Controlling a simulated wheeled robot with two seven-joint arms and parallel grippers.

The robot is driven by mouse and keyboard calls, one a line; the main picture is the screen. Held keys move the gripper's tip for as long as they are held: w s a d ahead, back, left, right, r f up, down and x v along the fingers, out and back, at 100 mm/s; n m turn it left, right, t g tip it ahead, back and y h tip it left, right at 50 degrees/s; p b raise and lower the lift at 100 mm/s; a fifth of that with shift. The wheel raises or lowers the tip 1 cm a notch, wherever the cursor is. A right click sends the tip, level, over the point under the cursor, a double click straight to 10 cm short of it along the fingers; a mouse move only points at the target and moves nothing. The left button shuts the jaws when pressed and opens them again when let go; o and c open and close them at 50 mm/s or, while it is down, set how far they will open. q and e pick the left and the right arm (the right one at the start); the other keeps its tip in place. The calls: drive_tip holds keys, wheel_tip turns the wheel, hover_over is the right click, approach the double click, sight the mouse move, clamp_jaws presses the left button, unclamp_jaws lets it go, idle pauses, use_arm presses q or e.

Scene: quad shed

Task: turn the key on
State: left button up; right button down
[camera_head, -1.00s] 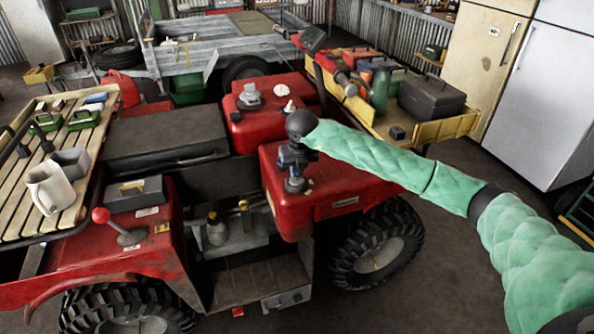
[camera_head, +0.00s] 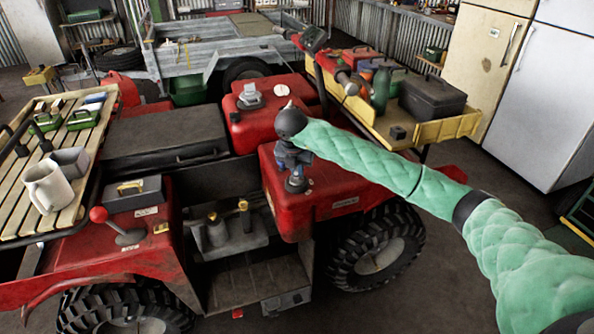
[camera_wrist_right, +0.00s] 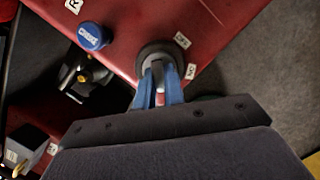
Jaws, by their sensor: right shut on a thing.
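The key switch (camera_head: 296,186) is a round dark-grey fitting on the red fender, just below my right gripper. In the right wrist view its round base (camera_wrist_right: 157,52) shows just past my fingertips, with small white labels (camera_wrist_right: 182,41) beside it. My right gripper (camera_wrist_right: 161,90) has blue fingers, shut on the key (camera_wrist_right: 160,99), of which only a small pale and red part shows between them. The head view shows this right gripper (camera_head: 294,168) pointing down at the switch. The fingers hide most of the key, so its angle cannot be read. My left gripper is not in view.
A blue-capped knob (camera_wrist_right: 92,36) stands near the switch. The red quad (camera_head: 330,195) has a black seat (camera_head: 165,135) and a red-knobbed lever (camera_head: 99,215). A slatted rack (camera_head: 25,215) with a mug is at left. A yellow tray (camera_head: 450,127) with tools stands behind my arm.

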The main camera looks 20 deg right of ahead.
drive_tip(key=shift+d+m, duration=0.1)
drive_tip(key=shift+m, duration=1)
drive_tip(key=shift+h, duration=0.3)
drive_tip(key=shift+m+g, duration=0.4)
drive_tip(key=shift+m, duration=0.9)
drive_tip(key=c, duration=1.5)
unclamp_jaws()
drive_tip(key=shift+r, duration=0.1)
drive_tip(key=shift+w+d+p+v, duration=0.2)
drive_tip(key=shift+p+v, duration=0.25)
drive_tip(key=shift+v, duration=0.8)
drive_tip(key=shift+w+d+p+v, duration=0.1)
drive_tip(key=shift+d+p+v, duration=0.25)
drive_tip(key=shift+v, duration=0.95)
drive_tip(key=shift+w+d+p+v, duration=0.15)
drive_tip(key=shift+p+v, duration=0.35)
drive_tip(key=shift+v, duration=0.75)
drive_tip(key=shift+r, duration=0.2)
